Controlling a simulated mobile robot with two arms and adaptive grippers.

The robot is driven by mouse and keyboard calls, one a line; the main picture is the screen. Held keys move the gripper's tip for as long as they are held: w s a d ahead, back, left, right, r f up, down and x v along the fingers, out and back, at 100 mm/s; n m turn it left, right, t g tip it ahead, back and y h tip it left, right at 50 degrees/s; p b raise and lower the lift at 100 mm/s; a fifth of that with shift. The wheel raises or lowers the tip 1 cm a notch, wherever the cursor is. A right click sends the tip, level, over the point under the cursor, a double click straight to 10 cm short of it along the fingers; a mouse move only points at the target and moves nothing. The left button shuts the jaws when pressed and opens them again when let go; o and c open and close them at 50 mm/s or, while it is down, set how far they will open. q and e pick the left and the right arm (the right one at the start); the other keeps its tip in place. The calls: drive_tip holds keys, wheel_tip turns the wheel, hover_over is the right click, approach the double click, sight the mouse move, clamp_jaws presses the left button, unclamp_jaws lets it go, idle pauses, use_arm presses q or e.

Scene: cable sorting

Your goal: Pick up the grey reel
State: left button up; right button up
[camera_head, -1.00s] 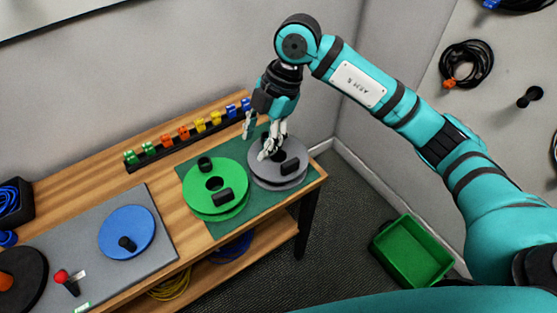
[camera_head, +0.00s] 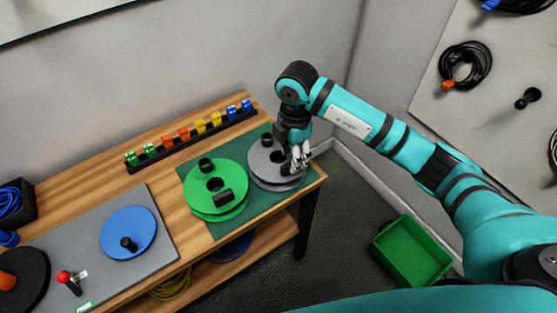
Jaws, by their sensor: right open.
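The grey reel (camera_head: 263,166) lies flat on the green mat (camera_head: 222,231) near the right end of the wooden bench. A black knob shows on its far side. My right gripper (camera_head: 297,167) points down over the right part of the grey reel, with its fingers open. The fingers cover the reel's near black handle, and I cannot tell whether they touch it. My left gripper is not in view.
A green reel (camera_head: 204,179) lies close beside the grey one on the left. A blue reel (camera_head: 127,220) sits on a grey panel. A rack of coloured clips (camera_head: 184,135) runs behind. A green bin (camera_head: 412,250) stands on the floor at right.

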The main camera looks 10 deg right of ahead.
sight(270, 176)
drive_tip(key=f, duration=0.1)
drive_tip(key=f+p, duration=0.1)
drive_tip(key=f, duration=0.3)
drive_tip(key=shift+w+a+f, duration=0.1)
drive_tip(key=shift+w+a, duration=0.05)
drive_tip(key=shift+w, duration=0.1)
clamp_jaws()
